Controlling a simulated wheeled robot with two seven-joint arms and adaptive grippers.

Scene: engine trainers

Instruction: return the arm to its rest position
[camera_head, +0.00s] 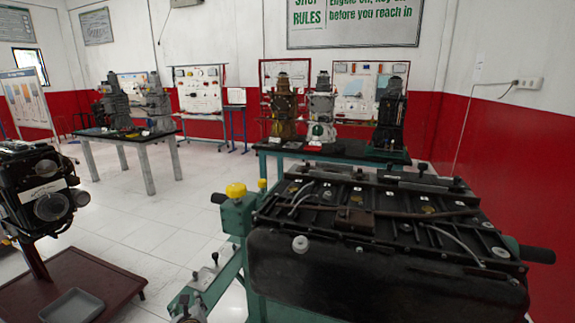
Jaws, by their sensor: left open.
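At the bottom edge, left of centre, a small grey part that looks like my left gripper (188,309) shows beside the green stand. It is mostly cut off by the frame; its jaws are open and nothing shows between them. It is low, left of the large dark engine (385,265). I cannot tell whether it touches the green stand (238,215). The rest of my left arm is not visible. My right gripper and right arm are not in view.
A black engine (42,190) stands at left above a dark red base (110,262) with a grey tray (75,306). Behind are a dark table (130,137) and a green bench (275,147) with several engines. White tiled floor (165,215) lies open between them.

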